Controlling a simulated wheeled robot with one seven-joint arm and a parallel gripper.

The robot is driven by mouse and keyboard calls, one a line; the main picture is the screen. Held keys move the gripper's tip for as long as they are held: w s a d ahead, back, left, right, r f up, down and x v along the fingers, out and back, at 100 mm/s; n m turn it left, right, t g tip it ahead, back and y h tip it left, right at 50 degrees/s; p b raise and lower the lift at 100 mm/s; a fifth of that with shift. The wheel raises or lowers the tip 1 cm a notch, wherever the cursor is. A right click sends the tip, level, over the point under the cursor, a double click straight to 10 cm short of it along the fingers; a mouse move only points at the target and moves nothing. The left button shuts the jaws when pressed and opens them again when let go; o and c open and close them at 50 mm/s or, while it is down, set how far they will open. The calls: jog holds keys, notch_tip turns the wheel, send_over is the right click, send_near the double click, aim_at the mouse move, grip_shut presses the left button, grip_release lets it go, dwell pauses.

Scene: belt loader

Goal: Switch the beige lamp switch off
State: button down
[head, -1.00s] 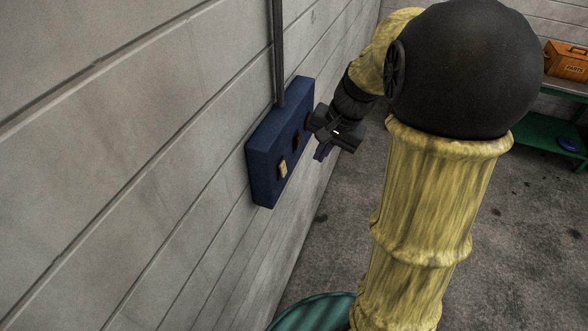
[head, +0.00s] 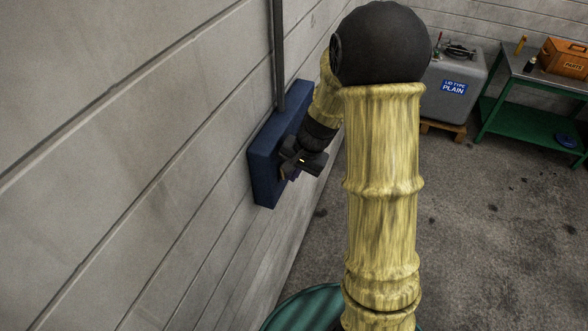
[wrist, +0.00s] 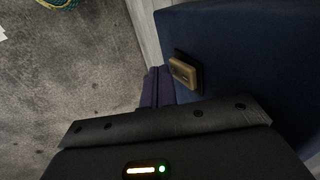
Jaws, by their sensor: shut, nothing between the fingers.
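A blue switch box (head: 263,165) is fixed to the grey wall. In the wrist view the box (wrist: 235,50) fills the right side. The beige lamp switch (wrist: 184,73) sits on its face in a dark surround. In the head view my gripper largely covers this switch. My gripper (head: 288,177) is at the lower part of the box's face. Its purple fingers (wrist: 157,78) are shut together, empty, just left of the switch in the wrist view. I cannot tell whether they touch it. Whether the switch is on or off is not clear.
A grey conduit (head: 278,55) runs up the wall from the box. A grey tank (head: 450,95) on a pallet and a green bench (head: 520,113) with an orange parts box (head: 563,62) stand at the back right. The floor between is clear.

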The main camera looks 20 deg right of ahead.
jog(key=shift+f+b, duration=0.2)
jog(key=shift+b, duration=0.35)
jog(key=b, duration=0.2)
jog(key=shift+w+a+f+t+y+b, duration=0.1)
jog(key=shift+w+f+t+y+b, duration=0.1)
jog(key=shift+f+t+y+b, duration=0.15)
jog(key=shift+a+r, duration=0.1)
jog(key=shift+r, duration=0.4)
jog(key=shift+r+p, duration=0.7)
jog(key=shift+p, duration=0.05)
